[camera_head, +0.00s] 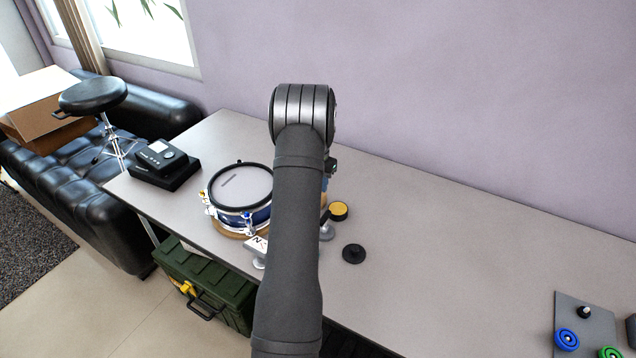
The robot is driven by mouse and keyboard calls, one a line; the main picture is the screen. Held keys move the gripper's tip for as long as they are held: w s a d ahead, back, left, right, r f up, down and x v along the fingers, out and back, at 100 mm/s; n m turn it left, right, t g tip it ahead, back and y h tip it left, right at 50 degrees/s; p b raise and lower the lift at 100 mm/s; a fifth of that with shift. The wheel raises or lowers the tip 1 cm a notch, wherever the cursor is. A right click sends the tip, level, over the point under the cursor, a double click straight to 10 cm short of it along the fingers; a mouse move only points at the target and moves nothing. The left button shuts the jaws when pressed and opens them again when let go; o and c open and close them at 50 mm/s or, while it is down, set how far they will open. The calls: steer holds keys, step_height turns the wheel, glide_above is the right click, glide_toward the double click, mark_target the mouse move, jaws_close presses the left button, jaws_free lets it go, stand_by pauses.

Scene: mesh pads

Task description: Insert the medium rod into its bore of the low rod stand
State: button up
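My own dark arm fills the middle of the view and hides what lies behind it. The fingers of my gripper do not show. I cannot make out the medium rod for certain. A grey plate (602,330) at the lower right carries a blue ring piece (566,339), a green ring piece (610,353) and a small black knob (584,312). I cannot tell whether it is the low rod stand. A black round piece with a raised centre (353,254) stands on the table just right of my arm.
The drum (240,188) and a black module (163,163) stand on the left of the grey table (440,235). A yellow-topped piece (338,210) sits close to my arm. A green case (205,285) is below the front edge. The table's right middle is clear.

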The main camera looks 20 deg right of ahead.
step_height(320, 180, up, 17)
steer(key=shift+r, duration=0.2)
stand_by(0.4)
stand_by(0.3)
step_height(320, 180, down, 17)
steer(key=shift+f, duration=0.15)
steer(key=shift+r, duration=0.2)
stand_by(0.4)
